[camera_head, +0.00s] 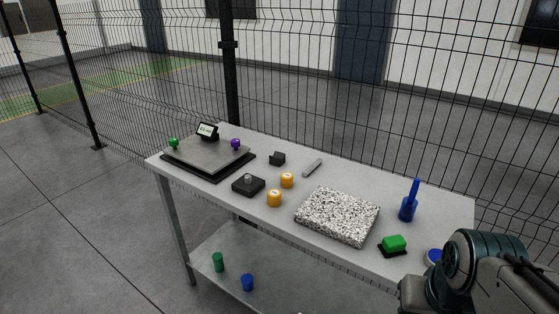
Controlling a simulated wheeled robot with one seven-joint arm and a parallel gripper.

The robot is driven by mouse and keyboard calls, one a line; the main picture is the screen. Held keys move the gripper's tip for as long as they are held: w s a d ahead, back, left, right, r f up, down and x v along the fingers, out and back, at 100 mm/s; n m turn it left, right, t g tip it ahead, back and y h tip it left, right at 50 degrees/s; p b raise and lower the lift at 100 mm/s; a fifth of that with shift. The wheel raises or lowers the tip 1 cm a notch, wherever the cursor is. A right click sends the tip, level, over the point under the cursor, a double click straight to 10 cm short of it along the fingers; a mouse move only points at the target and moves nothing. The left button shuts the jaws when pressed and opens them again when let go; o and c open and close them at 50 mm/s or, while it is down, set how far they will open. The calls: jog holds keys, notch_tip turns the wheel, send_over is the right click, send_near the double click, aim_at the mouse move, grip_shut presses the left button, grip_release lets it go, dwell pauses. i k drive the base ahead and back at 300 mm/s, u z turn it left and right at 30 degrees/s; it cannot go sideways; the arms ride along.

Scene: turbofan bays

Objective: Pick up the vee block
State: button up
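A small dark block (277,158), which looks like the vee block, sits on the grey table (280,222) near its back edge. It is too small to make out a groove. Another dark, flat block (248,186) with a light knob on top lies nearer the front left, so I cannot be fully sure which is the vee block. Part of my arm shows at the lower right corner, but my gripper is not in view.
A scale-like plate (200,158) with a small display stands at left. Two orange cylinders (287,180), a grey bar (312,168), a speckled slab (337,216), a blue bottle (408,205) and a green block (394,243) share the table. A wire fence (330,100) rises behind.

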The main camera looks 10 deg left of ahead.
aim_at(278, 159)
jog(key=u, duration=2.25)
jog(key=i, duration=2.4)
jog(key=z, duration=2.9)
jog(key=i, duration=0.5)
